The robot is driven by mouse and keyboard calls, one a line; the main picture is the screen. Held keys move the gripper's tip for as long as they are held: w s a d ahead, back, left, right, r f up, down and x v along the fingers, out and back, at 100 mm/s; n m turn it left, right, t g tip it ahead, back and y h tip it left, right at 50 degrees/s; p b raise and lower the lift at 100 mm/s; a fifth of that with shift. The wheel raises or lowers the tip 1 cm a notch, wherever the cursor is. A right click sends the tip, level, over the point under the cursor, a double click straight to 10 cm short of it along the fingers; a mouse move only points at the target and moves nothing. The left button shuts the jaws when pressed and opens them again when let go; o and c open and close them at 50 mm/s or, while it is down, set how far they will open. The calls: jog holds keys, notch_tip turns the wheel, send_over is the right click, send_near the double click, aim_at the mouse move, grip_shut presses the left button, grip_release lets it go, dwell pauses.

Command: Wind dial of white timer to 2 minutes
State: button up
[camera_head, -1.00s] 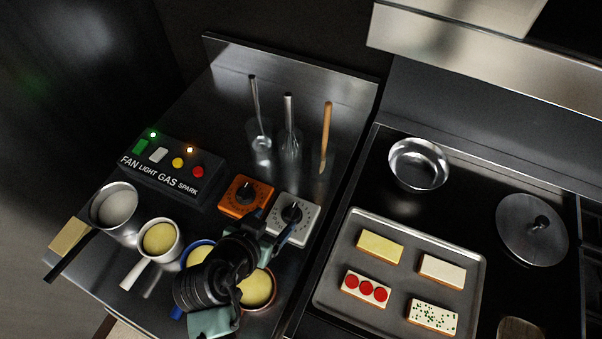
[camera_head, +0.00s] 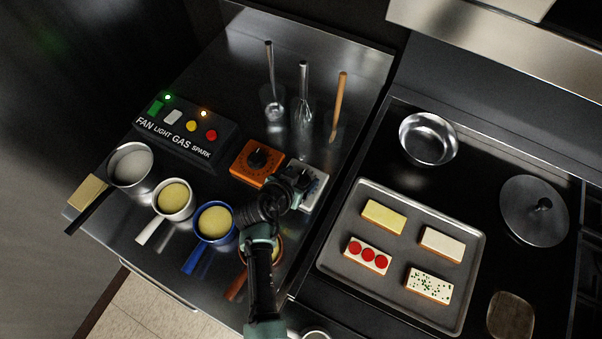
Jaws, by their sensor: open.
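The white timer (camera_head: 314,190) sits on the steel counter, to the right of the orange timer (camera_head: 250,163). My gripper (camera_head: 299,180) is over the white timer, with its fingers at the dial. The arm and gripper cover the dial and the timer's left part, so the dial's setting cannot be read. The jaws are open; whether a finger touches the dial cannot be told.
A black switch box (camera_head: 184,138) stands to the left. Utensils in clear holders (camera_head: 303,110) stand behind. A tray (camera_head: 330,265) with topped slices lies on the stove at right.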

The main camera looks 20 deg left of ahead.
jog(key=shift+w+d+f, duration=0.1)
jog(key=shift+w+f, duration=0.2)
jog(key=shift+w, duration=0.05)
jog(key=shift+f, duration=0.1)
grip_shut()
